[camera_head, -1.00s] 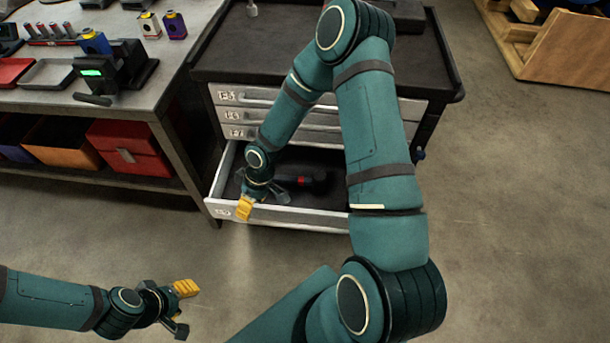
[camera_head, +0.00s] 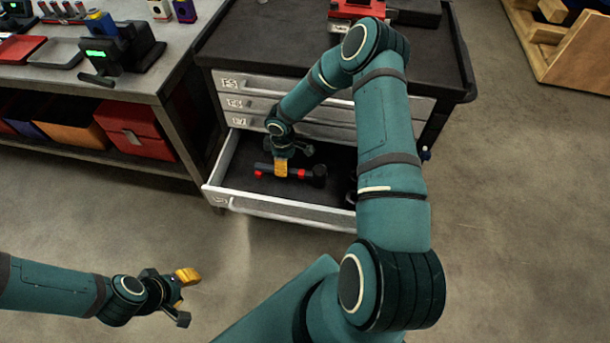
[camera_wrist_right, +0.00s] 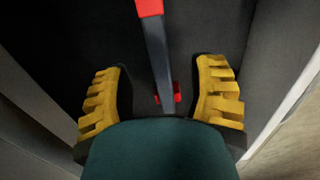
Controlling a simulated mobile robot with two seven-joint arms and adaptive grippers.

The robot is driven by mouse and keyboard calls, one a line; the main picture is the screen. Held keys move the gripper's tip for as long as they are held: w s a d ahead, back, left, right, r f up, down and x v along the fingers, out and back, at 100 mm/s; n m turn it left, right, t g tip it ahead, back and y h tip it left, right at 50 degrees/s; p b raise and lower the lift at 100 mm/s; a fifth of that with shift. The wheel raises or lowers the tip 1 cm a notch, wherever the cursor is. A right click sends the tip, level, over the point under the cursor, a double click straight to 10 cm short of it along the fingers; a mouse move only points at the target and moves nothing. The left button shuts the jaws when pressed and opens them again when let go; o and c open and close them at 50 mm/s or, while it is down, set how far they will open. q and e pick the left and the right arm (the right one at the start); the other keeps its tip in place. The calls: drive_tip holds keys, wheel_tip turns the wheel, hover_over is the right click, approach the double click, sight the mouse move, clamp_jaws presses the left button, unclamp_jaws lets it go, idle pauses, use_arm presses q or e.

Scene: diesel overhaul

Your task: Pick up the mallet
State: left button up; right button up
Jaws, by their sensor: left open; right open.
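The mallet lies in the open drawer (camera_head: 240,190) of the cabinet. Its dark head (camera_head: 319,175) is to the right, and its handle, with red parts, runs left to a red end (camera_head: 259,173). My right gripper (camera_head: 285,162) is open over the handle, left of the head. In the right wrist view the grey handle (camera_wrist_right: 155,50) runs between the two spread yellow fingers (camera_wrist_right: 160,68), apart from both. The exact height between fingers and handle cannot be told. My left gripper (camera_head: 184,297) is open and empty over the floor at lower left.
The drawer's front and side walls surround the mallet. A dark item (camera_head: 351,186) in the drawer is partly hidden by my right arm.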

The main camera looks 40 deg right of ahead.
sight(290, 172)
drive_tip(key=shift+f+b, duration=0.6)
drive_tip(key=shift+f, duration=2.3)
clamp_jaws()
